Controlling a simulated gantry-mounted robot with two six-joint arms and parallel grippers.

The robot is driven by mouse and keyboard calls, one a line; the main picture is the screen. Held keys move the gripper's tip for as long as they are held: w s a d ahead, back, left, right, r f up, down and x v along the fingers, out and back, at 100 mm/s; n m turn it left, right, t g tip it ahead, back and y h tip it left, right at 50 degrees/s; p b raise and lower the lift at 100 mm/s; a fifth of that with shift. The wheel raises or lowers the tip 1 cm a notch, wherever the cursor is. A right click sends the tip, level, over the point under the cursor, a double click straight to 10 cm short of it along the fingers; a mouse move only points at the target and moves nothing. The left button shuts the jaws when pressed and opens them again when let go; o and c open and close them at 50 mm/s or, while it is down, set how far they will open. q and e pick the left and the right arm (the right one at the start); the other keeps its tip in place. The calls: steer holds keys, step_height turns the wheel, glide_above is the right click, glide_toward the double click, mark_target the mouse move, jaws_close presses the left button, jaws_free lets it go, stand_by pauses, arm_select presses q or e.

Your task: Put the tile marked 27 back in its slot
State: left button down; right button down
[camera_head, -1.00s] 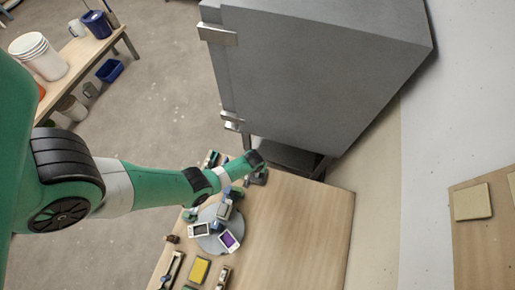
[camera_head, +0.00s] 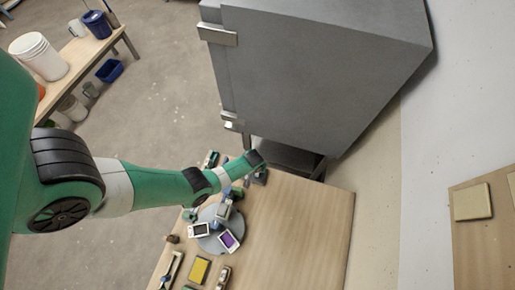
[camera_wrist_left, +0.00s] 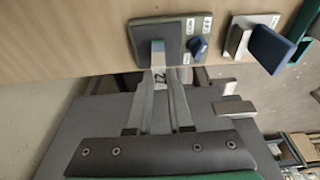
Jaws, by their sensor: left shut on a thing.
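My left gripper (camera_wrist_left: 158,88) is shut on a narrow pale tile (camera_wrist_left: 158,58) marked 27, whose number faces the wrist camera. The tile's far end overlaps a dark grey square base (camera_wrist_left: 143,38) on the table in the left wrist view. I cannot tell whether the tile touches the base or is above it. In the head view the left wrist (camera_head: 253,160) is over the far end of the table, and the fingertips and tile are hidden or too small to make out. My right gripper is not in view.
Small white labels (camera_wrist_left: 207,24) and a blue knob (camera_wrist_left: 198,46) are beside the base. A blue block (camera_wrist_left: 271,48) stands to its right. A round grey turntable (camera_head: 209,244) carries a purple-faced item (camera_head: 229,240). A big grey cabinet (camera_head: 310,70) stands behind; the table's right side is clear.

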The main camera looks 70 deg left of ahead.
arm_select(q)
steer(key=p+v, duration=0.2)
steer(key=a+p+v, duration=0.1)
steer(key=v, duration=0.1)
steer(key=w+p+v, duration=0.1)
steer(key=p+v, duration=0.1)
steer(key=shift+s+r+p, duration=0.1)
steer(key=shift+r+p, duration=0.25)
steer(key=shift+r, duration=0.2)
steer(key=shift+f, duration=0.1)
